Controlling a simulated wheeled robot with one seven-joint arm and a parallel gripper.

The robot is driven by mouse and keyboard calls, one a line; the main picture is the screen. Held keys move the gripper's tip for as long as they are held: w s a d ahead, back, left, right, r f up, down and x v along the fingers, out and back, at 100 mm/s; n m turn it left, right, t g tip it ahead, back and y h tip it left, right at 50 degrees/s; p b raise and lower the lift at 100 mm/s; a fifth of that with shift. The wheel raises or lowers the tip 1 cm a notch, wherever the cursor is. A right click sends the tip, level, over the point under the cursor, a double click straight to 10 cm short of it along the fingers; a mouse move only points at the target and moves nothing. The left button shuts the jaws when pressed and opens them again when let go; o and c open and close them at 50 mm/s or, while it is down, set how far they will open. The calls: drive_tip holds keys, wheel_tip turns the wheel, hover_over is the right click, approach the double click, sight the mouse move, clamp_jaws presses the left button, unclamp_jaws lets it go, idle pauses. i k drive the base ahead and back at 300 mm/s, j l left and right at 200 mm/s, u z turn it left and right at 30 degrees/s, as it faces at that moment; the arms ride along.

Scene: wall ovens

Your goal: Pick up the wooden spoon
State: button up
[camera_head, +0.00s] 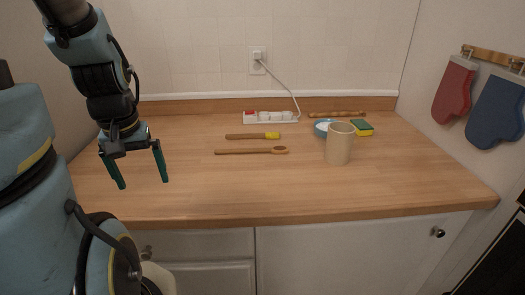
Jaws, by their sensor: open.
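The wooden spoon (252,151) lies flat on the wooden counter, near its middle. Its handle points left and its bowl end is at the right. My gripper (138,184) is open and empty, with its fingers pointing down. It is at the left of the picture, to the left of the spoon and apart from it. Nothing hides the spoon.
A yellow-headed brush (253,135) lies just behind the spoon. A power strip (270,117) and a rolling pin (337,114) lie at the back. The front counter (300,195) is clear.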

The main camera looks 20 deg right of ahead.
sight(277, 149)
drive_tip(key=k+l+u, duration=0.1)
drive_tip(key=l+u, duration=0.2)
drive_tip(key=k+l+u, duration=0.1)
drive_tip(key=l+u, duration=0.15)
drive_tip(key=k+l+u, duration=0.15)
drive_tip(key=u, duration=0.15)
drive_tip(key=l, duration=0.1)
